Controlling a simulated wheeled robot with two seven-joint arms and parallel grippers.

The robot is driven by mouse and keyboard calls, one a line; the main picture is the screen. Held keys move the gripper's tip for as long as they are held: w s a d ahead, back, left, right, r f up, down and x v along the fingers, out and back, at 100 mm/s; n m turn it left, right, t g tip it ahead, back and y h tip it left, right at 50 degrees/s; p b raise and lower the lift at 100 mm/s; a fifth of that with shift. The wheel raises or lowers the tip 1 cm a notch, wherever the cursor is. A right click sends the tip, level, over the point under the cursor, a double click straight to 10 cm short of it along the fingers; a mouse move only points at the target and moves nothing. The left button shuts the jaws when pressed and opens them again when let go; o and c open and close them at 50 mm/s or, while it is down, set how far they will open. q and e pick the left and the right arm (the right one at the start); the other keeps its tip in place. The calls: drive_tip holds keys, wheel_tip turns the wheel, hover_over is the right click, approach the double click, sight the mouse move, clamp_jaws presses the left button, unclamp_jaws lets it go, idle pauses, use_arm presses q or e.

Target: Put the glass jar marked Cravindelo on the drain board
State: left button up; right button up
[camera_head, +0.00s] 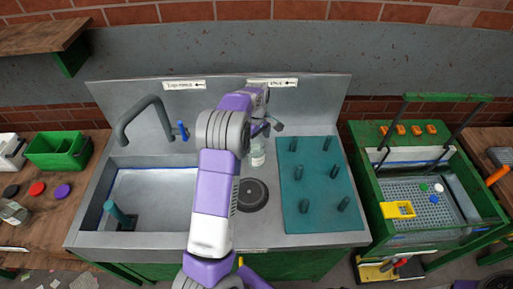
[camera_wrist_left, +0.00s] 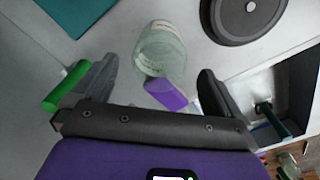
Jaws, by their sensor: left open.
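A clear glass jar (camera_head: 258,152) stands on the grey counter, between the sink and the drain board; its label is too small to read. My left gripper (camera_head: 266,128) is open at the jar, partly covering it in the head view. In the left wrist view, the jar (camera_wrist_left: 160,45) lies ahead of and between the spread fingers of the left gripper (camera_wrist_left: 158,70), with no finger visibly gripping it. The teal drain board (camera_head: 315,215) with several upright pegs is right of the jar. Its corner shows in the wrist view (camera_wrist_left: 75,12). My right gripper is out of view.
A dark round disc (camera_head: 252,195) lies on the counter in front of the jar. The sink basin (camera_head: 150,200) and tap (camera_head: 143,115) are left. Another glass jar (camera_head: 12,211) is on the left table. A green-framed basket station (camera_head: 425,205) stands right.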

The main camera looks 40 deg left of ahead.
use_arm(q)
drive_tip(key=shift+r, duration=2.25)
